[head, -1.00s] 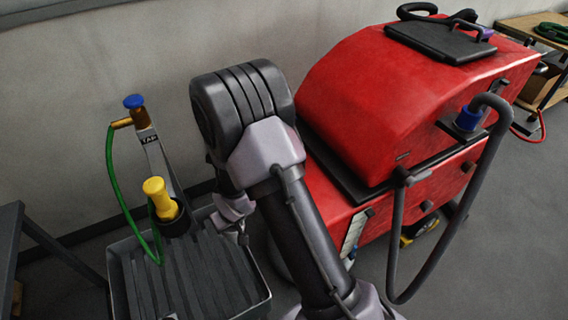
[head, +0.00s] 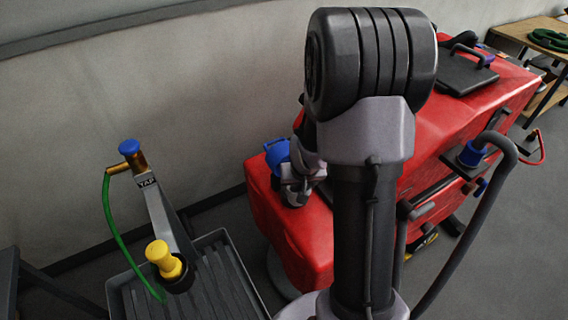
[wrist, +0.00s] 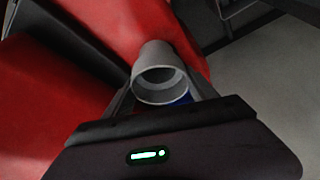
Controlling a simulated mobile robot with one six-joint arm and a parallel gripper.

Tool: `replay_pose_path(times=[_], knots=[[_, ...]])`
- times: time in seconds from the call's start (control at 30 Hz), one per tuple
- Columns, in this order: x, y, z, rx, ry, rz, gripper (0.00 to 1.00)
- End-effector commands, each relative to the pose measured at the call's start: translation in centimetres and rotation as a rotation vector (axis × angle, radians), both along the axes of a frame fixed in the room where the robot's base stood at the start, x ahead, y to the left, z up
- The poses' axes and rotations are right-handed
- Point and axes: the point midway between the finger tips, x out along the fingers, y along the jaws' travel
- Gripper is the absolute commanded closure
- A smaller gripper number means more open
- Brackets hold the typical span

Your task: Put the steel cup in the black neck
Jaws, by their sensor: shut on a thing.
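The steel cup (wrist: 160,72) is a grey, round, hollow piece, its open mouth facing the wrist camera. My gripper (wrist: 163,88) is shut on it, a finger at each side. In the head view my gripper (head: 300,183) is at the left end of the red machine (head: 290,232), partly hidden by my arm.
A post with a tap and green hose (head: 118,235) stands at left over a grey ribbed tray (head: 215,285). A yellow piece (head: 160,255) sits in a dark holder there. A grey hose (head: 470,215) loops at the machine's right, near a blue fitting (head: 470,153).

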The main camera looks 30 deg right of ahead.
Motion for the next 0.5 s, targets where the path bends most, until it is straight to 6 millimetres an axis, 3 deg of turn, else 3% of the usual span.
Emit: replay_pose_path(times=[0.1,0.27,0.37,0.5], knots=[[3.1,-1.5,0.3,-0.001,-0.001,0.001,0.8],[5.8,-2.8,-0.1,-0.001,-0.002,0.0,0.8],[5.7,-2.7,-1.8,0.0,0.001,0.0,0.8],[5.6,-2.7,-2.7,0.0,0.0,0.001,0.8]])
